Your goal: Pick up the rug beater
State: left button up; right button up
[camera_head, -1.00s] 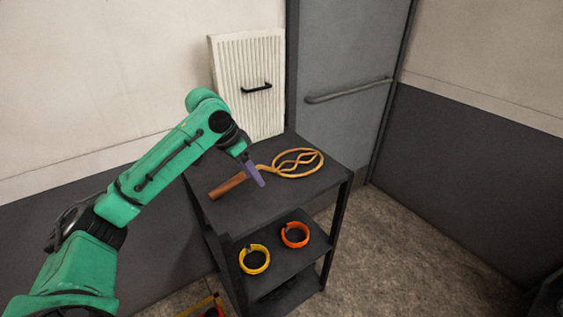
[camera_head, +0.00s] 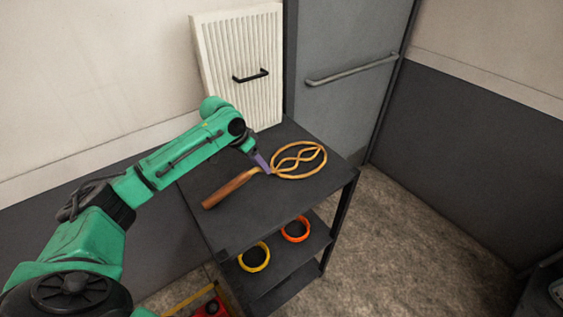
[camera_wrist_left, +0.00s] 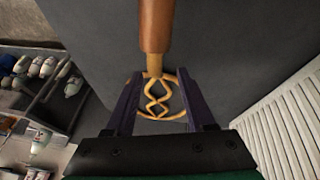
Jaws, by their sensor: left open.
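The rug beater (camera_head: 299,159) lies on the top of the dark cart (camera_head: 310,186). Its looped tan head points to the back right and its brown wooden handle (camera_head: 229,189) to the front left. My left gripper (camera_head: 264,168) is at the beater's neck, where handle meets head. In the left wrist view my open left gripper (camera_wrist_left: 166,110) has its two purple fingers on either side of the beater's looped head, with the handle (camera_wrist_left: 157,25) running away at the top. I cannot tell whether the fingers touch the beater. My right gripper is not in view.
A white ribbed panel with a black handle (camera_head: 251,75) stands against the wall behind the cart. A yellow ring (camera_head: 254,257) and an orange ring (camera_head: 296,229) are on the cart's lower shelf. A grey door (camera_head: 345,70) is behind.

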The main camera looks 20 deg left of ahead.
pick_arm(q)
jog(key=shift+w+d+f, duration=0.2)
jog(key=shift+d+f, duration=0.15)
jog(key=shift+f, duration=0.25)
jog(key=shift+d+f, duration=0.25)
jog(key=shift+f, duration=0.05)
jog(key=shift+a, duration=0.15)
grip_shut()
dwell(0.5)
